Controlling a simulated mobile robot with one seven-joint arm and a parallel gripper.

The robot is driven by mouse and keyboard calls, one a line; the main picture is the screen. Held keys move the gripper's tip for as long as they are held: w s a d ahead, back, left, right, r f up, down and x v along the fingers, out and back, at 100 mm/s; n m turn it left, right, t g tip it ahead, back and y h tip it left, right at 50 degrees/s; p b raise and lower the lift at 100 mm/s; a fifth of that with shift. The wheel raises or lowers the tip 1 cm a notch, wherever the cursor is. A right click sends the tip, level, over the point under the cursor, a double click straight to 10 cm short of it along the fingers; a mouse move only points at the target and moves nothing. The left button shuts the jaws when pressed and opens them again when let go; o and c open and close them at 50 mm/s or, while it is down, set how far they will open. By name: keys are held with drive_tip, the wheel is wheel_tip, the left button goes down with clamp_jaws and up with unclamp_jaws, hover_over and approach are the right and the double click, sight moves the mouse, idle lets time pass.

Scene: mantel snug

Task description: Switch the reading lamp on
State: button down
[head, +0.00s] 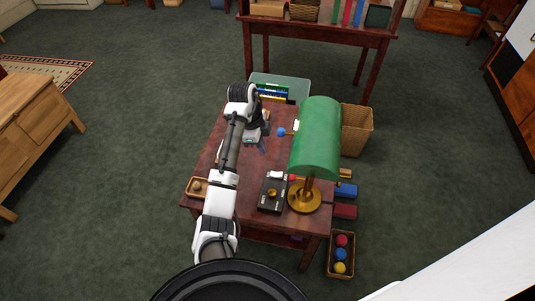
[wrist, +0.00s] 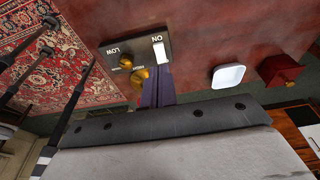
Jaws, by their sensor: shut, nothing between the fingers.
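The reading lamp (head: 315,140) has a green shade and a round brass base (head: 304,199) on the right of the wooden table. No lit bulb shows under the shade from above. A dark control box (head: 264,201) stands beside the base. In the wrist view, a dark panel (wrist: 139,42) bears a white switch (wrist: 159,52), brass knobs and the words "ON" and "LOW". My gripper (head: 262,149) is shut and empty, over the table on the far side of the box. In the wrist view, its dark fingertips (wrist: 158,76) appear just below the switch; I cannot tell whether they touch.
A wicker basket (head: 356,130) stands right of the lamp, and a basket of coloured balls (head: 341,231) is at the front right. A small wooden tray (head: 190,188) is at the table's left edge. A white dish (wrist: 228,76) shows in the wrist view.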

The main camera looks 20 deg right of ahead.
drive_tip(key=shift+w+a+r, duration=0.15)
drive_tip(key=shift+a+r, duration=0.1)
drive_tip(key=shift+r, duration=0.25)
drive_tip(key=shift+w+a+r, duration=0.15)
drive_tip(key=shift+a+r, duration=0.05)
drive_tip(key=shift+r, duration=0.3)
